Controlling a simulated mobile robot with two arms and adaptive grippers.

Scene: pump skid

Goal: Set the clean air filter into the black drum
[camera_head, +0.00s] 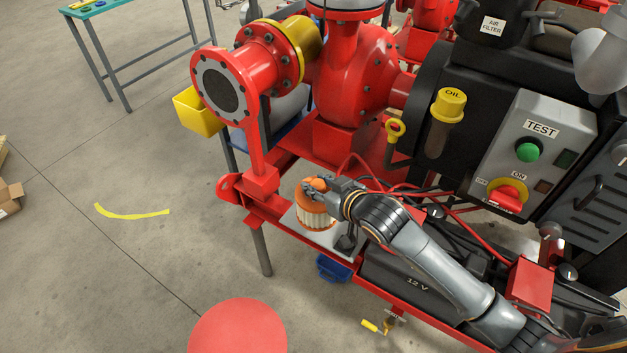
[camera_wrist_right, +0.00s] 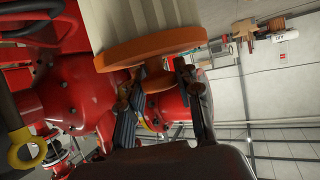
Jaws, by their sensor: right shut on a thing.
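The clean air filter (camera_head: 316,217) is a cream pleated cylinder with orange end caps. It is upright over a grey plate at the front of the red skid; I cannot tell whether it touches the plate. My right gripper (camera_head: 318,187) is shut on its orange top. In the right wrist view, the fingers (camera_wrist_right: 160,88) grip at the orange cap (camera_wrist_right: 150,47), with the pleated body (camera_wrist_right: 140,18) beyond. The black drum (camera_head: 478,46), labelled AIR FILTER, is at the top right, cut by the frame edge; its inside is not clearly visible. My left gripper is not in view.
The red pump (camera_head: 355,70) and its flanged pipe (camera_head: 222,88) stand behind the filter. A yellow-capped oil filler (camera_head: 448,105) and a grey TEST control box (camera_head: 535,150) are below the drum. Red hoses and a 12 V battery (camera_head: 405,283) lie near my right arm. Floor at left is mostly clear.

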